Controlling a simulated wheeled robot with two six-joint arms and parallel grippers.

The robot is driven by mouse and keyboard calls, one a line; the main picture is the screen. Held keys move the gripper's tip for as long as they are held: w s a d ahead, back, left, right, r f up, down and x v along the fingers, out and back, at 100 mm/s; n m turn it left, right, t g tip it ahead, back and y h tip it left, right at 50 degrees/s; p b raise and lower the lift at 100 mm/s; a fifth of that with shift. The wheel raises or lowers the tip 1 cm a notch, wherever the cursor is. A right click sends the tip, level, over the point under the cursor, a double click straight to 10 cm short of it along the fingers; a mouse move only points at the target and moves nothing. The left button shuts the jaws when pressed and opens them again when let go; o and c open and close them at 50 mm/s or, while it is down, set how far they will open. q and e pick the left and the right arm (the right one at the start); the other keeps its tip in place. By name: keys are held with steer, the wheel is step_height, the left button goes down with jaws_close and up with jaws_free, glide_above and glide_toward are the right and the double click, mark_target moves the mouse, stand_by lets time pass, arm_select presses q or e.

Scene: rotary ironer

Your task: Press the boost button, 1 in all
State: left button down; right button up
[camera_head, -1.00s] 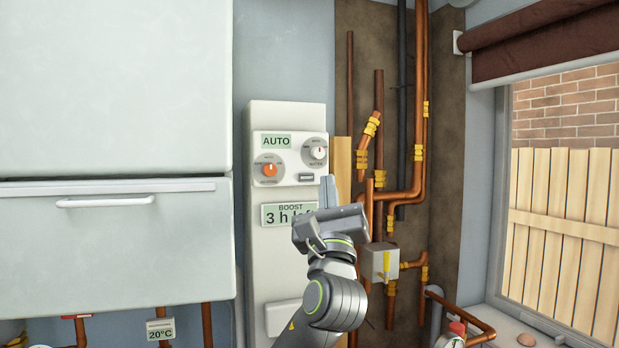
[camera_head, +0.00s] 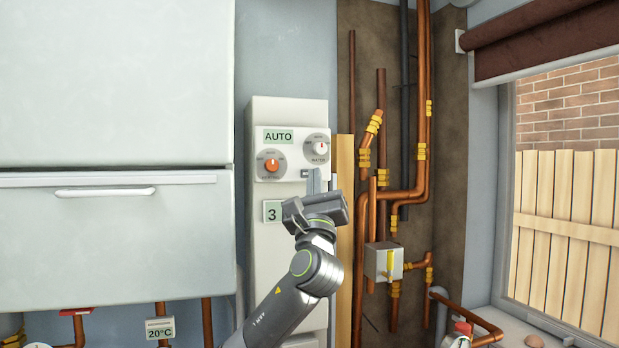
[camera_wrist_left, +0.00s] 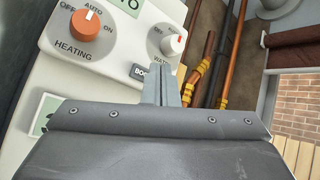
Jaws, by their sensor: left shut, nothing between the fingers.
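The white control unit (camera_head: 260,118) stands on the wall with an AUTO display, an orange-centred heating dial (camera_head: 271,165) and a second dial (camera_head: 319,148). The small boost button (camera_head: 305,173) sits below the second dial; in the left wrist view its label (camera_wrist_left: 139,72) is partly covered by my fingers. My left gripper (camera_head: 315,182) is shut and empty, its fingertips pointing up just below and right of the button. Whether they touch it I cannot tell. A lower display (camera_head: 271,211) shows a 3, the rest hidden by my gripper. My right gripper is not in view.
A wooden strip (camera_head: 345,190) and copper pipes with yellow fittings (camera_head: 380,180) run close to the right of the unit. A grey valve box (camera_head: 384,261) sits lower right. A large white cabinet (camera_head: 120,90) fills the left.

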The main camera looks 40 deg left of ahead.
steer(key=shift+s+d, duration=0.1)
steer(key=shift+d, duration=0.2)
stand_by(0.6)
arm_select(q)
steer(key=shift+a, duration=0.15)
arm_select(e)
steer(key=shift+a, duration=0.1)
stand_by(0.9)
arm_select(q)
steer(key=shift+w+a, duration=0.2)
steer(key=shift+a, duration=0.1)
steer(key=shift+w+a, duration=0.15)
steer(key=shift+a, duration=0.15)
stand_by(0.8)
steer(key=shift+d, duration=0.1)
steer(key=shift+s+d, duration=0.35)
steer(key=shift+d, duration=0.2)
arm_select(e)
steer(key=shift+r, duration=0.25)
